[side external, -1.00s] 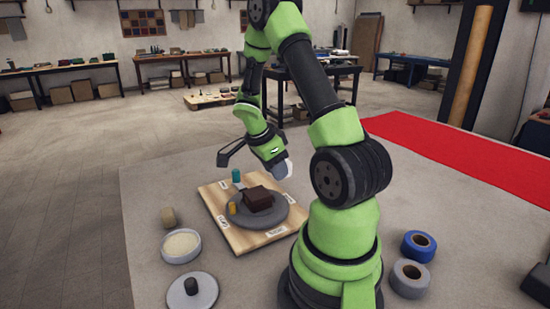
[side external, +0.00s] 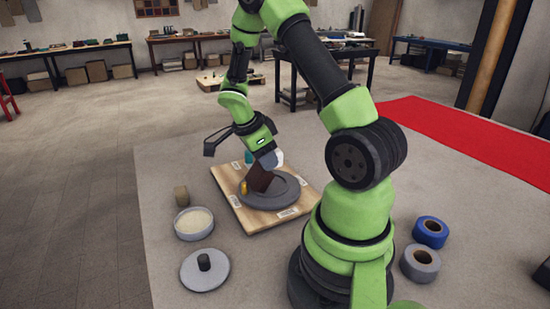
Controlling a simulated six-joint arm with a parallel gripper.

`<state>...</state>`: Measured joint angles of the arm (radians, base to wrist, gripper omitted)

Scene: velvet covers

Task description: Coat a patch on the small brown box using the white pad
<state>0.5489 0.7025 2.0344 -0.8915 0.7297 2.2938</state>
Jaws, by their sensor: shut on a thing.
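The small brown box (side external: 259,179) sits tilted up on edge on a round grey plate (side external: 287,194), which rests on a wooden board (side external: 258,222). My gripper (side external: 268,151) is low over the plate, just above the box. A pale white block, apparently the white pad (side external: 275,159), is at its tip, and the jaws look shut on it. The pad is right beside the top of the box; I cannot tell whether they touch. The fingers are small and partly hidden.
A yellow piece (side external: 243,187) stands by the box and a teal piece (side external: 248,157) behind it. A bowl of pale grains (side external: 194,223), a tan block (side external: 181,195) and a grey lid with a dark knob (side external: 205,270) stand left. Tape rolls (side external: 430,232) lie right.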

